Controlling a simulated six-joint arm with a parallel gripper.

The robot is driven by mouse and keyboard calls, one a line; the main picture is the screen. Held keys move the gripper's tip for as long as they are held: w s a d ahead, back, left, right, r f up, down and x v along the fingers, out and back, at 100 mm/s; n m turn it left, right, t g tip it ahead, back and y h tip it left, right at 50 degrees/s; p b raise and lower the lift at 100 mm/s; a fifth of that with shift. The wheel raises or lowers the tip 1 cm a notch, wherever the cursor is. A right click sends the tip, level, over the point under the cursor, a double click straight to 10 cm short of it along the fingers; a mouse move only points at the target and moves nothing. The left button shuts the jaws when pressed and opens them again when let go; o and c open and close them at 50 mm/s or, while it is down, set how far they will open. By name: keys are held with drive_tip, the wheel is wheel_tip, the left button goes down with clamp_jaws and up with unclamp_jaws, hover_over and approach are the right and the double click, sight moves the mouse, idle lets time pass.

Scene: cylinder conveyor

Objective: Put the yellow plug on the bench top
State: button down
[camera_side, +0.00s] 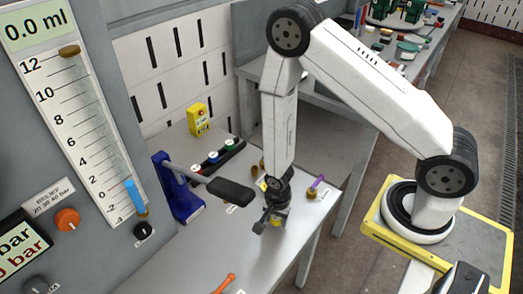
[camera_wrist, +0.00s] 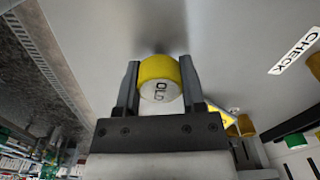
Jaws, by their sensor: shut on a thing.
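The bench top also fills the upper part of the wrist view (camera_wrist: 230,35). A dark shadow lies beside the plug; I cannot tell whether the plug touches the bench.
A blue lever press (camera_side: 183,201) with a black handle (camera_side: 231,191) stands left of my gripper. A rack of coloured discs (camera_side: 213,158) and a yellow box (camera_side: 198,119) stand behind. An orange handle (camera_side: 224,284) lies in front.

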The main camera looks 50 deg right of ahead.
drive_tip(key=shift+f, duration=0.15)
drive_tip(key=shift+c, duration=1)
unclamp_jaws()
drive_tip(key=shift+r, duration=3.95)
